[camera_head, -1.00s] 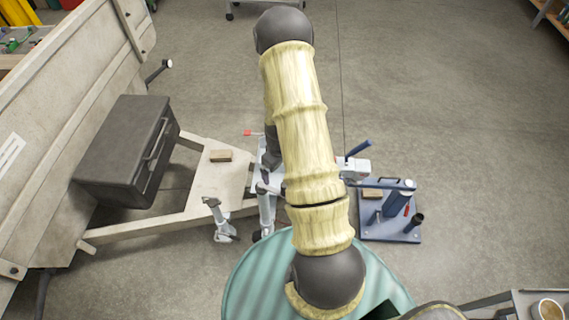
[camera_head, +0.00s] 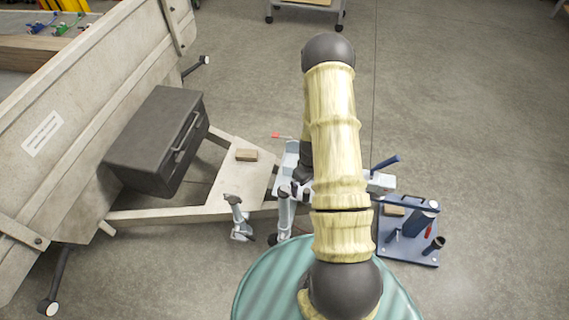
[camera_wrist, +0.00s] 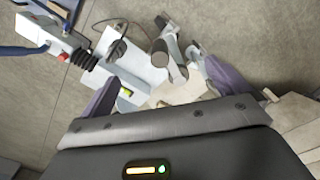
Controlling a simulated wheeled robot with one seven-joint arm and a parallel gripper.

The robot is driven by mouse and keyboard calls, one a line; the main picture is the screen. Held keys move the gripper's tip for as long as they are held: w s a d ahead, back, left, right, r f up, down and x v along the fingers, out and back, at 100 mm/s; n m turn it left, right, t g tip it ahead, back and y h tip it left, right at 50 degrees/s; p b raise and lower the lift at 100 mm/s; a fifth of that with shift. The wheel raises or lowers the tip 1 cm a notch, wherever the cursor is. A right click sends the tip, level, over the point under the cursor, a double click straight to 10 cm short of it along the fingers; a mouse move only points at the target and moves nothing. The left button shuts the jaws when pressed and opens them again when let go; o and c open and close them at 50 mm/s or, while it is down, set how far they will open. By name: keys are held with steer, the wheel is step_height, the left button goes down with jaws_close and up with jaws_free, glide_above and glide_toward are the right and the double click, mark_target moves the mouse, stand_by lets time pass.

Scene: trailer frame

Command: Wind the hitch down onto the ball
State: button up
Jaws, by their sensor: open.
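The trailer's pale hitch head (camera_head: 381,184), with a blue lever, sticks out right of my arm in the head view. In the wrist view the hitch head (camera_wrist: 58,42) has a red button and black bellows. The ball is not visible. Two grey posts stand by the drawbar (camera_head: 165,214): a left one (camera_head: 240,218) and one beside my arm (camera_head: 284,212). In the wrist view a post with a dark round end (camera_wrist: 175,72) lies just beyond my gripper (camera_wrist: 163,90). Its purple fingers are apart, with no object clearly held. My arm hides it in the head view.
A blue stand (camera_head: 425,258) with posts sits on the floor right of my arm, close to the hitch head. A dark box (camera_head: 155,140) is fixed to the trailer body (camera_head: 75,105). Floor at right is clear.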

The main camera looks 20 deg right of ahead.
mark_target(307, 191)
step_height(307, 191, down, 8)
steer(key=b, duration=0.4)
steer(key=shift+r+b, duration=0.1)
steer(key=shift+b, duration=0.25)
steer(key=shift+r, duration=0.1)
steer(key=shift+c, duration=1.1)
jaws_close()
